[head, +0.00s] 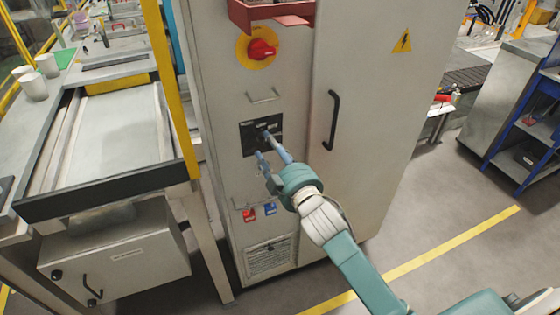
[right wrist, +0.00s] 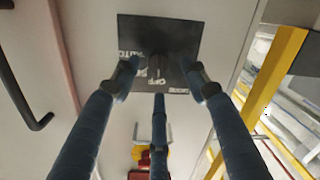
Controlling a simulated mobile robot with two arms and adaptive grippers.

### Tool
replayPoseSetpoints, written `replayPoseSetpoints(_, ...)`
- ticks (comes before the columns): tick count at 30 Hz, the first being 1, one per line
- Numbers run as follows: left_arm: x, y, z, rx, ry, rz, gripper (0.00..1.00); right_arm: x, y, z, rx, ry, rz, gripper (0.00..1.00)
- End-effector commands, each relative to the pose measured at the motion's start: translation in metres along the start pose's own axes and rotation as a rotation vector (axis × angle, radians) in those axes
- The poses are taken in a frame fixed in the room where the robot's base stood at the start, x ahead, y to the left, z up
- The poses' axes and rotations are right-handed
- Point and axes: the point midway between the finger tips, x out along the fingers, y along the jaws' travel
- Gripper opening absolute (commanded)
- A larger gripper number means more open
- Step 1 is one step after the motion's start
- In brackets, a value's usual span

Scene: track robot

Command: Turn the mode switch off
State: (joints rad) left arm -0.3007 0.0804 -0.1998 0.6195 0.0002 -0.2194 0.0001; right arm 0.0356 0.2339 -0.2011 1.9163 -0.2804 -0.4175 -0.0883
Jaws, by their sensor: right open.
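The mode switch is on a black plate (head: 247,141) on the front of the grey cabinet. In the right wrist view the plate (right wrist: 190,40) fills the top middle, with white lettering such as "OFF" and "AUTO" seen upside down. A dark knob (right wrist: 158,66) sits at its centre, its exact pointing hard to read. My right gripper (head: 264,147) is close in front of the plate. In the right wrist view its fingers (right wrist: 162,82) are spread open around the knob, with no clear contact. In the head view the fingers partly hide the knob. My left gripper is not in view.
A red rotary switch (head: 263,50) on a yellow disc and a small handle (head: 263,96) are above the plate. A black door handle (head: 332,120) is to the right. Red and blue tags (head: 249,215) are below. A workbench (head: 95,130) stands close on the left.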

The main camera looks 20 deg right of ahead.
Motion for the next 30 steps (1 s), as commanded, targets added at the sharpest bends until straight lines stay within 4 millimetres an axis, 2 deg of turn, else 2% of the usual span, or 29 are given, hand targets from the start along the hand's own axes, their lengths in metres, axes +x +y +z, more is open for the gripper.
replayPoseSetpoints(1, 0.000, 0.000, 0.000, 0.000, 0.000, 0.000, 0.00, -0.013, -0.001, 0.001, 0.000, -0.002, -0.001, 0.44)
replayPoseSetpoints(6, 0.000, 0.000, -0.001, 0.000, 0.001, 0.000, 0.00, -0.049, -0.001, 0.000, -0.001, 0.000, -0.001, 0.44)
replayPoseSetpoints(12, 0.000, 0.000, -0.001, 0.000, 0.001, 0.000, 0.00, -0.074, 0.000, -0.001, -0.002, 0.002, 0.000, 0.44)
replayPoseSetpoints(17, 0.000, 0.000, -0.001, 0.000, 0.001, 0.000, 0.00, -0.081, 0.001, -0.002, -0.002, 0.004, 0.001, 0.44)
replayPoseSetpoints(30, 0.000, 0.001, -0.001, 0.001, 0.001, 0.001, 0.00, -0.080, -0.001, 0.000, -0.001, 0.001, -0.001, 0.44)
